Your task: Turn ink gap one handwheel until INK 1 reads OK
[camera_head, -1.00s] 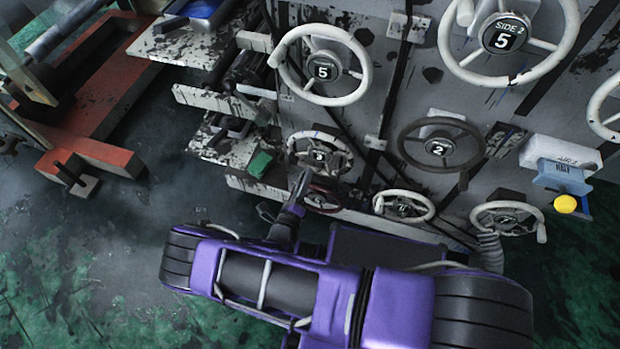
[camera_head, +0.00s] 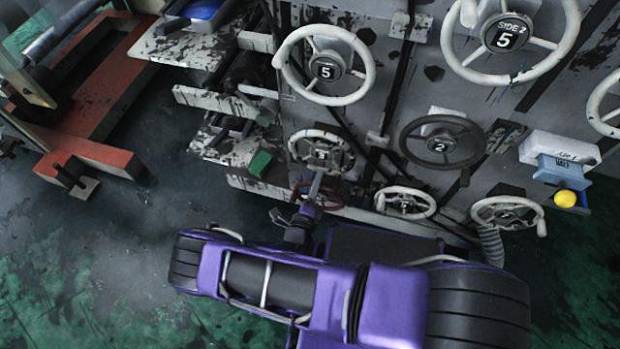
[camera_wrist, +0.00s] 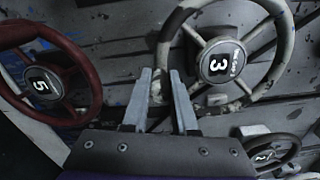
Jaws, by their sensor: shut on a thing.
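A grey handwheel with a black hub marked 3 (camera_head: 343,139) is low on the machine's panel; its hub also shows large in the wrist view (camera_wrist: 221,62). Small print above the numeral is too small to read. My gripper (camera_wrist: 163,78) is at this wheel's lower-left rim, its two fingers on either side of the rim and shut on it. I see no readable INK 1 reading.
A dark handwheel marked 2 (camera_head: 441,147) and pale handwheels (camera_head: 404,203) (camera_head: 507,212) are to the right. A blue box with a yellow knob (camera_head: 565,198) is at far right. Open floor is at left.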

